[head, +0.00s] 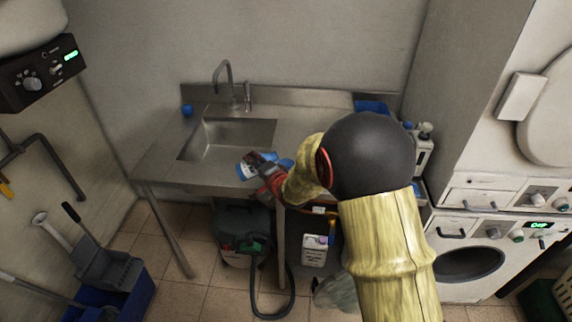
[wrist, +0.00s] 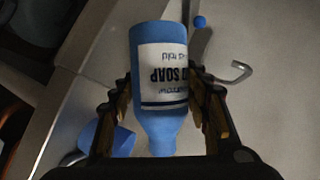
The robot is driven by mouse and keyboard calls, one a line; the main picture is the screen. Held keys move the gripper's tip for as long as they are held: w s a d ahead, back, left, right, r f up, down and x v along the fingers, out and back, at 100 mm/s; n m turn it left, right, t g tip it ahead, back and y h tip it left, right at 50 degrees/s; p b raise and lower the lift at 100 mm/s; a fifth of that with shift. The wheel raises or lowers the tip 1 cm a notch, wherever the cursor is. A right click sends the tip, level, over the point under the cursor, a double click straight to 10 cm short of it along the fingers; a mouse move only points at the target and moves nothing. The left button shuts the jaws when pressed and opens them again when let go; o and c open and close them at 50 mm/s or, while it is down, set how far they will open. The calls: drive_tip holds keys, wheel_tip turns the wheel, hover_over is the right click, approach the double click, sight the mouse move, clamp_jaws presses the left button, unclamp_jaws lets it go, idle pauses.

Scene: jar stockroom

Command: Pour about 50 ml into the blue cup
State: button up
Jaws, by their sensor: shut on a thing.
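My gripper (wrist: 165,92) is shut on a blue soap bottle (wrist: 160,45) with a white label. The label reads upside down in the wrist view, and the narrow neck points toward the picture's bottom. In the head view the bottle (head: 244,170) shows at the sink counter's front edge, tilted well over; its height above the counter is unclear. A blue cup-like object (wrist: 113,138) is beside the neck at lower left in the wrist view, partly hidden by a finger. Whether it touches the bottle, and its contents, cannot be told. No stream of liquid shows.
A sink basin (head: 228,138) with a tap (head: 222,75) is set in the steel counter. A small blue object (head: 187,110) stands at the counter's back left. Bottles (head: 424,131) and a blue bin (head: 372,106) are to the right. A canister (head: 314,250) is below.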

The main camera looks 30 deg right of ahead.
idle(0.4)
drive_tip(key=shift+f+b, duration=0.35)
drive_tip(key=shift+b, duration=0.15)
drive_tip(key=shift+s+d+r+n+g+h+b, duration=0.1)
drive_tip(key=shift+d+r+n+g+h+b, duration=0.2)
drive_tip(key=shift+n+h+b, duration=0.65)
drive_tip(key=shift+d+r+n+g+h+b, duration=0.3)
drive_tip(key=shift+n+b, duration=0.35)
drive_tip(key=shift+b, duration=0.55)
drive_tip(key=shift+d+r+h+p, duration=0.1)
drive_tip(key=shift+d+h+p, duration=0.15)
drive_tip(key=shift+p, duration=0.2)
drive_tip(key=p, duration=0.2)
drive_tip(key=n+p, duration=0.1)
drive_tip(key=shift+a+r+h+p, duration=0.2)
drive_tip(key=shift+r+h+p, duration=0.1)
drive_tip(key=shift+p, duration=0.1)
drive_tip(key=shift+n+p, duration=0.3)
drive_tip(key=shift+p, duration=0.1)
drive_tip(key=h+p, duration=0.1)
drive_tip(key=p, duration=0.1)
drive_tip(key=shift+a+f+n+g+p, duration=0.1)
drive_tip(key=shift+a+n+g+p, duration=0.05)
drive_tip(key=shift+n+g+p, duration=0.15)
